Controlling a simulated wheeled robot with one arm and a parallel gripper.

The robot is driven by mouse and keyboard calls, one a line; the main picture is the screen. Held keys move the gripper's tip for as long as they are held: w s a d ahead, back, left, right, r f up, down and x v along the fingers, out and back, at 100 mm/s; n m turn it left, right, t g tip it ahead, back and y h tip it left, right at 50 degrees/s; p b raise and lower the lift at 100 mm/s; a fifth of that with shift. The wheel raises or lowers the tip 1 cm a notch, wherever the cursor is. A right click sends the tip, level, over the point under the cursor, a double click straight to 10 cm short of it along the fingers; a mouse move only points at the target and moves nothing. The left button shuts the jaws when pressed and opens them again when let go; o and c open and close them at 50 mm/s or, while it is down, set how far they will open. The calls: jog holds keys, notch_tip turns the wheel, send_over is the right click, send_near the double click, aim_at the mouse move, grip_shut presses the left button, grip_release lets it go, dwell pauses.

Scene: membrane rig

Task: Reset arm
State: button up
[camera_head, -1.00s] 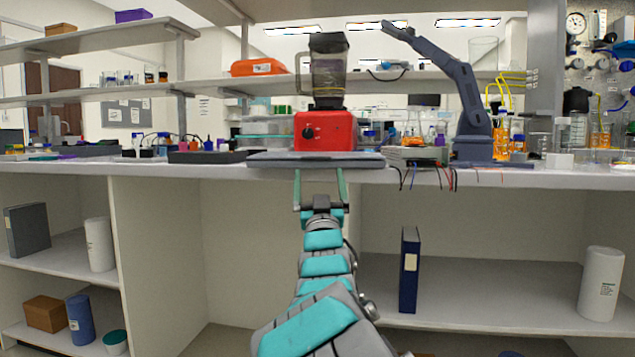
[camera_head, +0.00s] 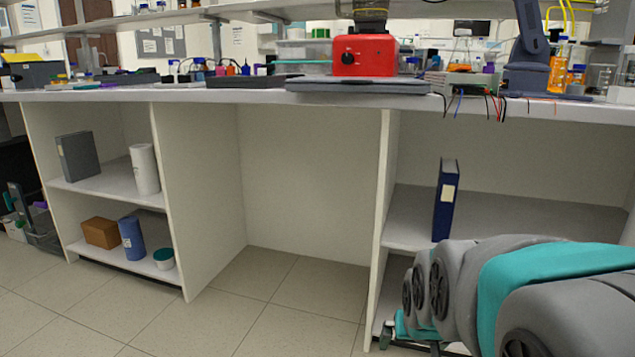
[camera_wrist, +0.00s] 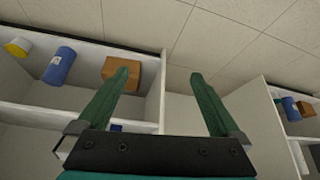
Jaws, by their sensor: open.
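My gripper (camera_wrist: 159,76) is open and empty in the wrist view. Its two green fingers stand wide apart with nothing between them. Beyond them are a tiled floor and shelves seen the wrong way up. In the head view my teal and grey arm (camera_head: 550,285) is bent low at the lower right, in front of the right-hand shelves. The far end of the arm is partly hidden behind its own links, so the jaws do not show clearly there.
The bench (camera_head: 230,96) carries a red blender base (camera_head: 365,56) on a grey slab (camera_head: 358,86). A blue binder (camera_head: 445,200) stands on the right shelf. Left shelves hold a brown box (camera_head: 101,232) and blue roll (camera_head: 132,239). The middle bay and floor (camera_head: 250,310) are clear.

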jog(key=s+a+f+n+g, duration=0.1)
jog(key=s+f+g, duration=0.25)
jog(key=s, duration=0.75)
jog(key=s+f+g, duration=0.2)
jog(key=s+g, duration=0.2)
jog(key=s, duration=0.8)
notch_tip(320, 180, up, 13)
jog(key=p, duration=1.2)
jog(key=shift+s+y+p, duration=0.3)
jog(key=shift+s+p, duration=0.05)
